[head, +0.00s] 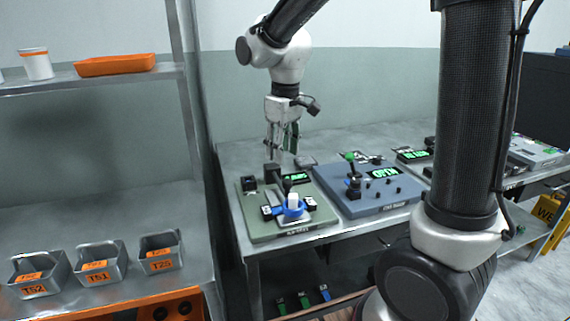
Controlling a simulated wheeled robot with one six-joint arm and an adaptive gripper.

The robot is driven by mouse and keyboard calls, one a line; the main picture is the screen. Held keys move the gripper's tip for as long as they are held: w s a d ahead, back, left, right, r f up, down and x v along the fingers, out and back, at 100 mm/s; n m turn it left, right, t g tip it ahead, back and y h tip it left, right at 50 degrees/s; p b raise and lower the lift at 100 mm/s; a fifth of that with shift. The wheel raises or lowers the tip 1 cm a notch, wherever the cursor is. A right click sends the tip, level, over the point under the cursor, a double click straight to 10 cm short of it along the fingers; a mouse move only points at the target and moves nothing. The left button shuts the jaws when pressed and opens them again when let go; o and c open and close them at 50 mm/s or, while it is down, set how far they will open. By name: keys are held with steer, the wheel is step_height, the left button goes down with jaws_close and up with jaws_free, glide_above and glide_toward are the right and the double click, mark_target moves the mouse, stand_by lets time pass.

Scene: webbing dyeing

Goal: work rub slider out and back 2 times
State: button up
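The rub device is a green-grey panel (262,225) at the left end of the bench. Which of these is the rub slider I cannot tell for sure. A dark lever-like part and a small green display (296,178) sit behind them. My gripper (283,152) points down above the back of this panel, apart from it. Its fingers look spread, with nothing clearly held between them.
A blue-grey device (372,199) with a green-knobbed lever stands close to the right. My arm column hides part of the bench beyond. A metal shelf at left holds labelled tins (100,264) and an orange tray (115,65). Clear bench lies behind the panel.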

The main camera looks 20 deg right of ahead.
mark_target(287, 180)
steer(key=shift+s+d+n+g, duration=0.25)
steer(key=shift+s+n+g, duration=0.15)
steer(key=shift+s+n, duration=0.25)
steer(key=shift+s+d+f+n, duration=0.15)
steer(key=shift+s+n, duration=0.1)
steer(key=shift+n, duration=0.2)
step_height(287, 180, down, 8)
steer(key=shift+r, duration=0.2)
jaws_close()
